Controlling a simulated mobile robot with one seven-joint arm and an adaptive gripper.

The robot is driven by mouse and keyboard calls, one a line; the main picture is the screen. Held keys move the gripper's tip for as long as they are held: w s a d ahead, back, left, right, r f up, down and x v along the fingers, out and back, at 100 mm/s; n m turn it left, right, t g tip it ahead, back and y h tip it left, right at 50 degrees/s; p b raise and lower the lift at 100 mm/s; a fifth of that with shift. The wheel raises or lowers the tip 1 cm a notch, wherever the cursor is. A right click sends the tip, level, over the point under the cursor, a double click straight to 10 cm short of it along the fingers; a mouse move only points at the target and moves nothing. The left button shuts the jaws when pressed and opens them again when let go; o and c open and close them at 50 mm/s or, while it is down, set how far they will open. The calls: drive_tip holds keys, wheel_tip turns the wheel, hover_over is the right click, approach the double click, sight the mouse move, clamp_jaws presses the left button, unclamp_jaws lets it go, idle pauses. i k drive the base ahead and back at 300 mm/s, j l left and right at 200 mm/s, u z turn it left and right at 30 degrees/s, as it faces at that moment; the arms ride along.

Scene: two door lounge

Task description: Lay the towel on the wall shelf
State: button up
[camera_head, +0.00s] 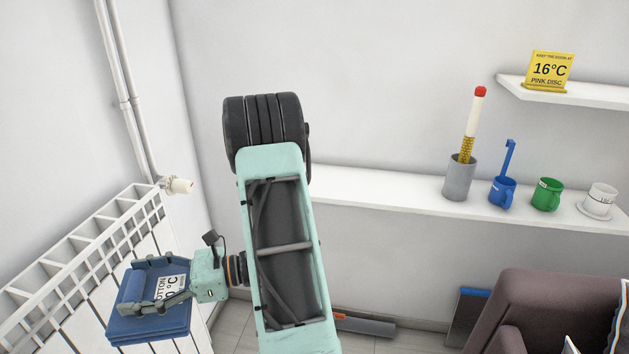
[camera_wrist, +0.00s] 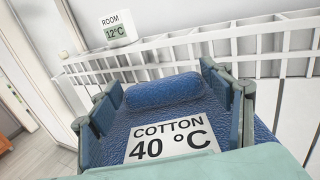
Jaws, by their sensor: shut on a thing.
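The towel (camera_head: 150,328) is blue and folded, with a white label reading "COTTON 40 °C" in the wrist view. My gripper (camera_head: 155,290) is shut on it, one finger at each side, in front of the radiator. In the wrist view the towel (camera_wrist: 165,115) lies between the fingers, with a rolled part at its far end. The long white wall shelf (camera_head: 390,194) runs along the back wall, to the right of my arm. My arm hides its left part. A shorter, higher shelf (camera_head: 590,95) is at the upper right.
On the long shelf stand a grey holder (camera_head: 459,178) with a red-tipped stick, a blue mug (camera_head: 502,192), a green mug (camera_head: 547,194) and a white cup (camera_head: 600,200). The shelf left of the holder looks clear. A yellow sign (camera_head: 549,70) stands on the upper shelf. A white radiator (camera_head: 75,260) is at left.

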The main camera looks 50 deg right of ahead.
sight(384, 187)
drive_tip(key=z, duration=2.1)
drive_tip(key=k+j+z, duration=0.1)
drive_tip(key=j, duration=0.6)
